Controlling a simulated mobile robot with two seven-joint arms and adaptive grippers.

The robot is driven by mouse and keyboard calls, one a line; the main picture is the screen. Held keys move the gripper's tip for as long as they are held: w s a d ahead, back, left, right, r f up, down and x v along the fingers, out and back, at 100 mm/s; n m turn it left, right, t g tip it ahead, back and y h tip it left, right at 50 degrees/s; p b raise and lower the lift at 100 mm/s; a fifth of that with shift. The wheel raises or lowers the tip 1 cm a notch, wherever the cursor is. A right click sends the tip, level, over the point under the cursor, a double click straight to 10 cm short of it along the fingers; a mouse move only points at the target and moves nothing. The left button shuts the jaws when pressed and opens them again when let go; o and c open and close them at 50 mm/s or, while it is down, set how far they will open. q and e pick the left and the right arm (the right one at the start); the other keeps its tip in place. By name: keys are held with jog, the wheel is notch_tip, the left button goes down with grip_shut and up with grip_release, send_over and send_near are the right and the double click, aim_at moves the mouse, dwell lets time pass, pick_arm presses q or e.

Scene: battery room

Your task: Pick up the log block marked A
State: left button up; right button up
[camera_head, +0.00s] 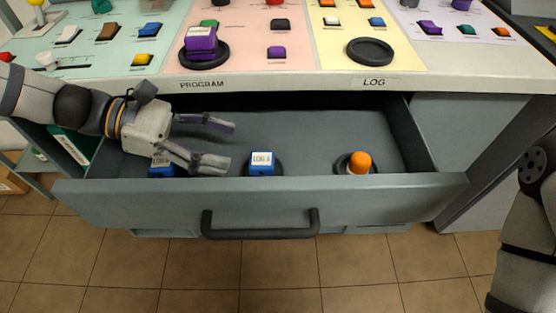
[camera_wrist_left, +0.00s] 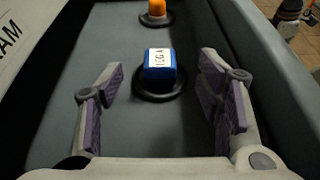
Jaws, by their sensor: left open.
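The log block marked A (camera_head: 262,165) is blue with a white "LOG A" label. It sits upright on a dark round base inside the open drawer, near its middle. In the left wrist view the same block (camera_wrist_left: 160,66) is ahead of my gripper, between the lines of the two fingers. My left gripper (camera_head: 226,145) reaches into the drawer from the left, fingers open and pointing right toward the block, with a gap left between. Its fingers also show in the left wrist view (camera_wrist_left: 161,85), with nothing between the pads. My right gripper is out of view.
Another blue block (camera_head: 161,171) is partly hidden under my left gripper. An orange-topped piece (camera_head: 360,162) stands in the drawer at right. The drawer front (camera_head: 350,205) with its handle borders the near side. The console edge (camera_head: 290,85) overhangs the back.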

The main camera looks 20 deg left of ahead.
aim_at(266, 159)
pick_arm(q)
jog(key=b+x, duration=0.1)
jog(key=x, duration=0.3)
jog(key=f+b+x, duration=0.1)
jog(key=b+x, duration=0.1)
jog(key=x, duration=0.3)
jog(key=shift+a+f, duration=0.1)
jog(key=shift+a, duration=0.05)
jog(key=shift+d, duration=0.25)
jog(key=shift+w, duration=0.1)
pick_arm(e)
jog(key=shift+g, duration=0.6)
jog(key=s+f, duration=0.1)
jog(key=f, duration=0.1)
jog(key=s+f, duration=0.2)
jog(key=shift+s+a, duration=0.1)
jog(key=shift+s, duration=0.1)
pick_arm(q)
jog(key=c, duration=1.3)
